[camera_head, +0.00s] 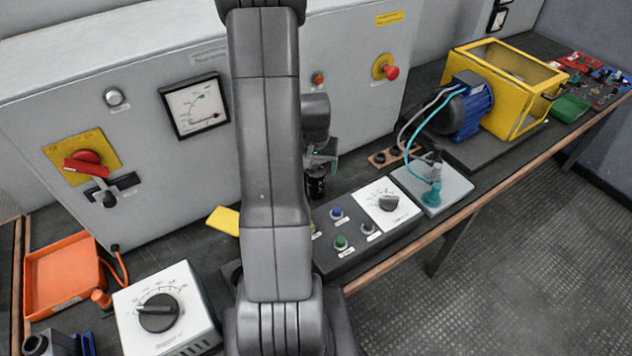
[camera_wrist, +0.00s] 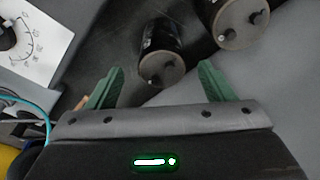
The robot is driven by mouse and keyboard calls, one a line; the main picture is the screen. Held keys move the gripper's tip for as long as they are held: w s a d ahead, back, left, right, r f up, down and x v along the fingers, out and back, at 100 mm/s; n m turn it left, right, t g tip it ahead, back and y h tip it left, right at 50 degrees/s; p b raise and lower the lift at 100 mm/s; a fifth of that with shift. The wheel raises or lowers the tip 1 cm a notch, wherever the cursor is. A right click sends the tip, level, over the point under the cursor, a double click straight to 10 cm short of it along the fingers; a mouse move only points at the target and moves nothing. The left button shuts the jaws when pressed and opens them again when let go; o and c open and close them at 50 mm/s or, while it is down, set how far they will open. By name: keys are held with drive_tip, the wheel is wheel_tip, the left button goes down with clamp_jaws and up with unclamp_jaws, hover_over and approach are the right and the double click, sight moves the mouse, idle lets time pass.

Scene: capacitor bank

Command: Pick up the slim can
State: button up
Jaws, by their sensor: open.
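The slim can is a dark cylinder with a grey-brown end face and small dark terminals. It shows in the wrist view (camera_wrist: 161,48), lying in line with the gap between my green fingertips. In the head view my gripper (camera_head: 321,157) is beside the grey cabinet, above a dark can (camera_head: 316,187), partly hidden by my arm.
A wider dark can (camera_wrist: 236,22) stands close to the slim one, at the upper right of the wrist view. A button box (camera_head: 352,232) lies in front and a grey plate with a teal tool (camera_head: 432,187) to the right. The grey cabinet (camera_head: 350,75) rises behind.

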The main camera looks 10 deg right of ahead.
sight(316, 171)
drive_tip(key=shift+w+f+p, duration=0.2)
drive_tip(key=shift+f, duration=1.05)
drive_tip(key=shift+w+f+p, duration=0.15)
drive_tip(key=shift+f+p, duration=0.05)
drive_tip(key=shift+f, duration=1)
drive_tip(key=shift+c, duration=0.2)
drive_tip(key=c, duration=1.2)
drive_tip(key=shift+r, duration=0.2)
